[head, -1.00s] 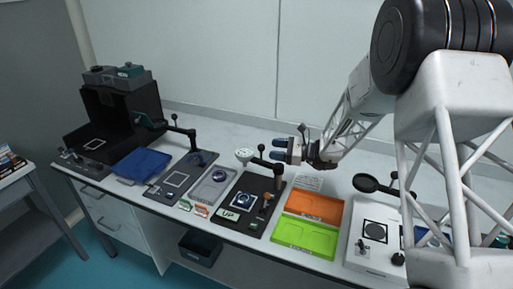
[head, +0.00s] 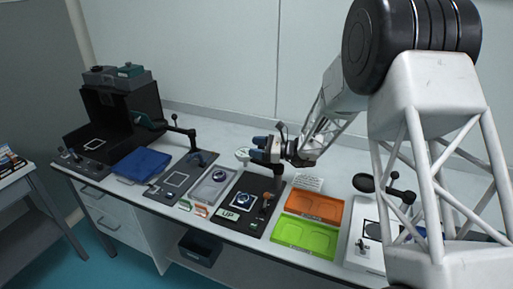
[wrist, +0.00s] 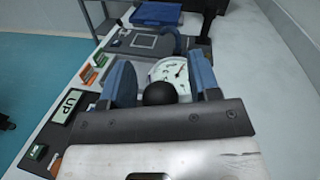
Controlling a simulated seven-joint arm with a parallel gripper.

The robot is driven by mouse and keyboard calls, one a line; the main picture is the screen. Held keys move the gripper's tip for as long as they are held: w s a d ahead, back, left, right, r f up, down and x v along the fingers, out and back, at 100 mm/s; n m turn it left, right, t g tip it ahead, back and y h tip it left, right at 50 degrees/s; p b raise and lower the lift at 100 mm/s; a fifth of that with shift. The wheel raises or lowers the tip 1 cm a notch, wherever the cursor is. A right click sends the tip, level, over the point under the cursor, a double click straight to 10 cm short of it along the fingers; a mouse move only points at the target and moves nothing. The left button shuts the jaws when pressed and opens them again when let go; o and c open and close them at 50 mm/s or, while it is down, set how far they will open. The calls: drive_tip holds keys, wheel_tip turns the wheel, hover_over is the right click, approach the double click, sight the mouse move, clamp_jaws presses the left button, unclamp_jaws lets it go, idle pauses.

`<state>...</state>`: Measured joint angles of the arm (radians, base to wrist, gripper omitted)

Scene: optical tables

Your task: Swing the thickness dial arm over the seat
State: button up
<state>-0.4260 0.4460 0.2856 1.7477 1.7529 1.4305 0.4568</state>
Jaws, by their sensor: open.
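The thickness dial (head: 242,154) is a white round gauge on a dark arm above the back of a black base plate (head: 228,222). The seat (head: 244,201) on this plate is a pale-framed square with a round lens-like piece on it. My gripper (head: 261,148) is at the dial arm, right of the dial, and hides much of the arm. In the wrist view the blue fingers are open on either side of a black ball knob (wrist: 160,93), with the dial face (wrist: 170,71) just beyond. I cannot tell whether a finger touches the knob. The wrist view does not clearly show the seat.
Orange (head: 314,206) and green (head: 304,237) trays lie right of the base plate. A grey tray (head: 211,187) with another round piece lies left. A dark bin (head: 200,249) stands below the table. Bare tabletop runs along the wall.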

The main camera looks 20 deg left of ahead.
drive_tip(key=shift+c, duration=0.4)
clamp_jaws()
drive_tip(key=shift+s+g, duration=0.15)
drive_tip(key=shift+g, duration=0.15)
drive_tip(key=s+d+n+g+h, duration=0.3)
drive_tip(key=s+n+g+h, duration=0.4)
drive_tip(key=n+g+h, duration=0.3)
drive_tip(key=shift+s+d+n+g, duration=0.2)
drive_tip(key=shift+n+g, duration=0.2)
drive_tip(key=shift+g, duration=0.8)
